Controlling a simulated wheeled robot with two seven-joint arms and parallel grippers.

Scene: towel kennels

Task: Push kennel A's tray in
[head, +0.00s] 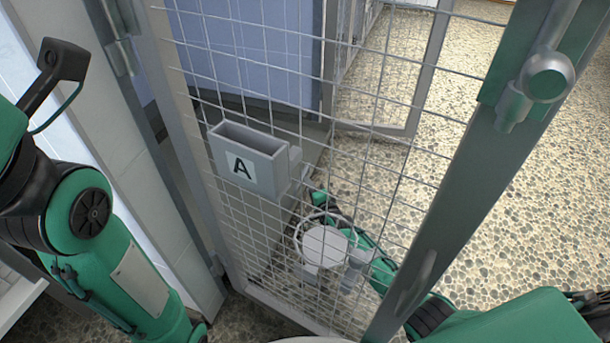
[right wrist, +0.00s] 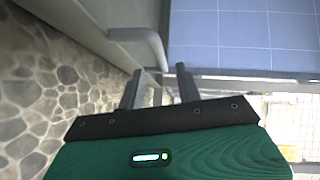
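A grey open-topped box marked "A" (head: 240,168), which I take to be kennel A's tray, sits at the wire-mesh door (head: 237,230) in the head view. My right arm shows behind the mesh, with my right gripper (head: 309,187) close to the box's right side. In the right wrist view, the right gripper (right wrist: 158,84) has its two fingers apart. A bent grey bar (right wrist: 142,36) on a grey panel lies just ahead of the fingertips; whether they touch it I cannot tell. My left arm is at the left, its gripper out of view.
The door's thick grey frame post (head: 455,190) with a latch (head: 545,78) stands at the right. Another mesh panel (head: 385,75) and a blue tiled wall (head: 250,60) are behind. Pebbled floor (head: 490,240) lies open at the right.

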